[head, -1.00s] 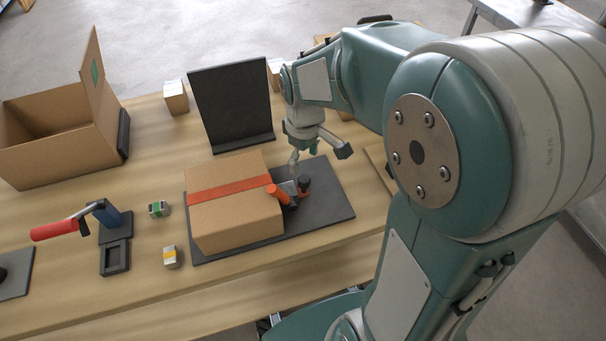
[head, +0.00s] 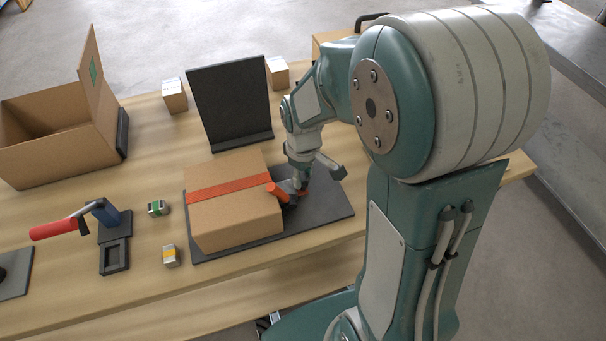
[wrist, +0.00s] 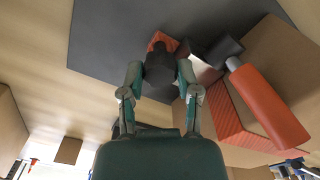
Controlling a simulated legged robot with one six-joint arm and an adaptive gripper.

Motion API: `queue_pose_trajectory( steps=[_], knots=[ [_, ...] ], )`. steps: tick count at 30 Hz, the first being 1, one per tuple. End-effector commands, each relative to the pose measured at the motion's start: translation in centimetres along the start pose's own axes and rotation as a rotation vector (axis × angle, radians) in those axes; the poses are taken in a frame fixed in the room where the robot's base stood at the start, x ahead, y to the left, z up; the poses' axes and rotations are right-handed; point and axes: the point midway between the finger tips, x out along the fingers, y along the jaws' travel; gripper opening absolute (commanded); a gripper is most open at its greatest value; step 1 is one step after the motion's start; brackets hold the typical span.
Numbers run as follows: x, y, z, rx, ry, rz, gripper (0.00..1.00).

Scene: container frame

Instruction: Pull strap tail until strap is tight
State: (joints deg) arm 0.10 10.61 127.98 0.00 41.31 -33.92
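A brown carton (head: 238,222) lies on a dark mat (head: 335,207) with an orange strap (head: 228,189) across its top. At the carton's right side is a buckle with an orange lever (head: 277,193), which also shows in the wrist view (wrist: 268,105). A dark knob (wrist: 160,70) with an orange end (wrist: 160,42) stands on the mat beside the buckle. My gripper (head: 299,191) is low over this spot. In the wrist view its two fingers (wrist: 160,76) stand on either side of the knob, close to it. Whether they press on it is unclear.
A black upright panel (head: 230,105) stands behind the carton. An open box (head: 55,150) is at the far left. A red-handled tool (head: 75,225) and two small blocks, green (head: 158,208) and yellow (head: 170,256), lie left of the mat. The mat's right end is clear.

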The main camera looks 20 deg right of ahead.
Motion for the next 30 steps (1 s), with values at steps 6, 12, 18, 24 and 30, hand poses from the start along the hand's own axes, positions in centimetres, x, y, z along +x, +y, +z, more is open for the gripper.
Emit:
queue_pose_trajectory(
  steps=[6,12,18,24,30],
  knots=[
    [0.1,0.5,0.4,0.002,-0.003,-0.002,0.0],
    [0.2,3.4,2.4,0.007,-0.004,-0.003,0.0],
    [0.2,5.6,3.9,0.003,-0.004,-0.003,0.0],
    [0.2,6.0,4.2,0.0,-0.005,-0.003,0.0],
    [0.2,5.9,4.2,0.0,-0.006,-0.004,0.51]
  ],
)
